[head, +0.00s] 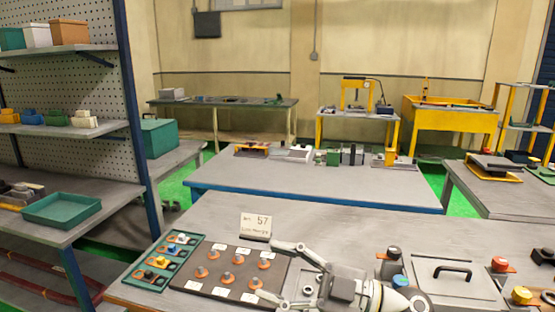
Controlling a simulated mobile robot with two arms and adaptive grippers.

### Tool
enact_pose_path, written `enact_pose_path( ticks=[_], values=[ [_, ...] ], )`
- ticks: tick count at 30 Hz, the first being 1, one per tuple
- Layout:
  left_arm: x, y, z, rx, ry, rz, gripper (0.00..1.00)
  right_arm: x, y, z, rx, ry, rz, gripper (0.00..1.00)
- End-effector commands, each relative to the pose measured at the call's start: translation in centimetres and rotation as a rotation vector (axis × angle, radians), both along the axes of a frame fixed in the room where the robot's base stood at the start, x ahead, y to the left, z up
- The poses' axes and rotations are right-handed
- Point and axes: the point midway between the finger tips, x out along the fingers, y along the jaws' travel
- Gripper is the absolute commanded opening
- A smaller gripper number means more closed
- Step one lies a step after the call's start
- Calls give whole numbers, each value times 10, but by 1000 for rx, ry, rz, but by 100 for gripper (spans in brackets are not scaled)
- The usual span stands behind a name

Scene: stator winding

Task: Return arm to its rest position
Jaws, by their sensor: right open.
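My right gripper (268,270) is open over the front workbench (340,225), its fingers spread and pointing left. No object shows between its fingers. Its arm comes in from the bottom edge, right of centre. Beneath and left of the fingers lies a dark mat (213,283) with several small copper-coloured round parts and white labels. The gripper covers the mat's right side; whether it touches the mat I cannot tell. My left gripper is not in view.
A green tray (137,275) with small parts lies left of the mat. A sign reading 57 (256,226) stands behind it. Right of my arm are a grey plate with a black handle (453,270), a red button (499,264) and a yellow button (521,295). Shelving (70,122) rises at left.

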Motion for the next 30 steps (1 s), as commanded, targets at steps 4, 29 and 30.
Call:
enact_pose_path(
  ticks=[4, 29, 30],
  values=[
    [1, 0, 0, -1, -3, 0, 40, 15, -23, 23, 270, 27, -230, 60],
    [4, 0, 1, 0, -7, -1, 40, -116, -215, -292, -167, 1232, -1432, 60],
    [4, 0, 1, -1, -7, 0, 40, -133, -214, -301, -223, 1286, -1425, 60]
  ],
)
